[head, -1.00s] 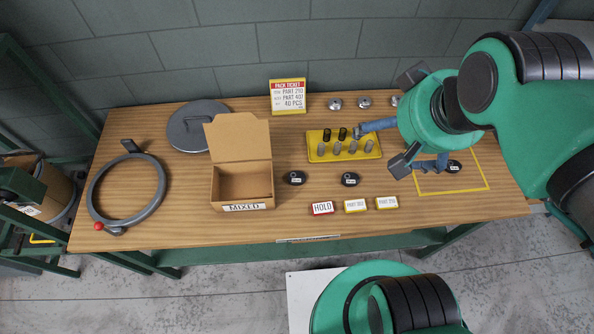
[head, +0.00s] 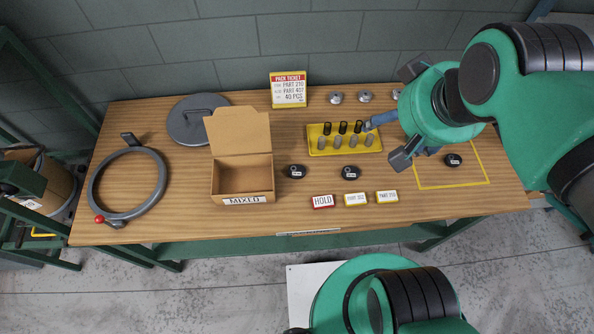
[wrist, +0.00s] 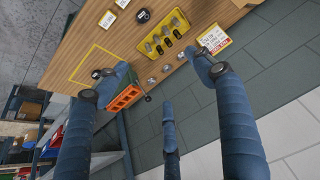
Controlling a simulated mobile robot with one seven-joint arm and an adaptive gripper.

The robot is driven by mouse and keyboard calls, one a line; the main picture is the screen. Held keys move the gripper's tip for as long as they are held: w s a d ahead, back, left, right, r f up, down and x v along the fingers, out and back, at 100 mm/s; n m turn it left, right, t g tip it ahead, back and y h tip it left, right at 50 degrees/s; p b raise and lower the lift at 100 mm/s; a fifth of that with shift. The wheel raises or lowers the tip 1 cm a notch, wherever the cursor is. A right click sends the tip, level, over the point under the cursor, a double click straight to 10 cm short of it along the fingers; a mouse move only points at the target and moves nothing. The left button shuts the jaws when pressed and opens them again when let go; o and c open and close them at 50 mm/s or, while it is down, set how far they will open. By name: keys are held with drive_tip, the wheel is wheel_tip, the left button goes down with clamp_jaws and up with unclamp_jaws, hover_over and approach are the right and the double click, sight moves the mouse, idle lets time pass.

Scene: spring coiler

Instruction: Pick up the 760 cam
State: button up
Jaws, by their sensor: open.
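Three dark oval cams with small white labels lie on the wooden table. The left cam (head: 297,172) is right of the cardboard box, the middle cam (head: 350,172) is in front of the yellow tray, and the right cam (head: 453,160) lies inside a yellow outline. Their labels are too small to read, so I cannot tell which is 760. My gripper (head: 400,138) is open and empty above the table's right part, left of the right cam. In the wrist view, my gripper (wrist: 163,76) shows spread blue fingers; one cam (wrist: 142,15) lies beyond them.
A yellow tray (head: 315,150) holds several black and grey cylinders. The open box (head: 242,160) is marked MIXED. Red and yellow tags (head: 323,201) line the front. Silver knobs (head: 336,97) and a pack ticket (head: 288,90) are at the back. A grey ring (head: 155,190) and lid (head: 190,125) are left.

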drive_tip(key=w+a+f+m+g, duration=0.2)
drive_tip(key=w+a+f+g, duration=0.1)
drive_tip(key=w+a+f, duration=0.65)
drive_tip(key=w+a+f+m+g, duration=0.1)
drive_tip(key=w+a+f, duration=0.2)
drive_tip(key=f, duration=0.6)
drive_tip(key=w+a+f+g, duration=0.1)
drive_tip(key=w+a+f, duration=0.2)
drive_tip(key=f, duration=0.6)
drive_tip(key=shift+a+m+g, duration=0.3)
drive_tip(key=shift+a+m, duration=0.1)
drive_tip(key=shift+a, duration=0.4)
drive_tip(key=shift+f, duration=0.1)
drive_tip(key=b, duration=0.2)
hover_over(297, 169)
drive_tip(key=shift+f, duration=4.2)
drive_tip(key=shift+s+f+b, duration=0.1)
drive_tip(key=shift+f+b, duration=0.7)
drive_tip(key=shift+f, duration=1.8)
